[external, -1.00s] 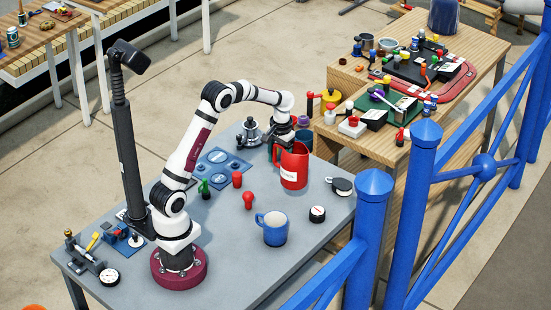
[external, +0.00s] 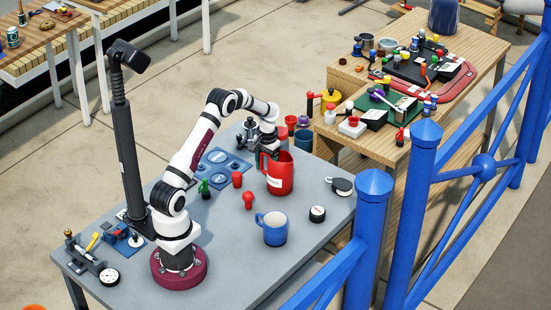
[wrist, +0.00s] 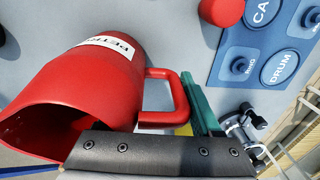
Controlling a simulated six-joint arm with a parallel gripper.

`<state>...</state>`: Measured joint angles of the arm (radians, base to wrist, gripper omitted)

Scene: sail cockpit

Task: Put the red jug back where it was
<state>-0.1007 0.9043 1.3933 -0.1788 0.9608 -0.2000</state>
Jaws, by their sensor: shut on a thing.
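The red jug (external: 280,176) is upright over the right part of the grey table, with a white label on its side. My gripper (external: 267,153) is shut on it at its handle side. In the wrist view the jug (wrist: 85,85) fills the left, its open mouth at lower left and its handle pointing right. A dark finger of my gripper (wrist: 160,153) crosses the bottom of that view and hides part of the jug. I cannot tell whether the jug's base touches the table.
A blue mug (external: 272,229) stands in front of the jug. A small red bulb-shaped item (external: 248,199), a red cup (external: 237,180), a round dial (external: 317,214) and a black-and-white item (external: 340,187) are nearby. A blue labelled panel (external: 222,166) lies to the left.

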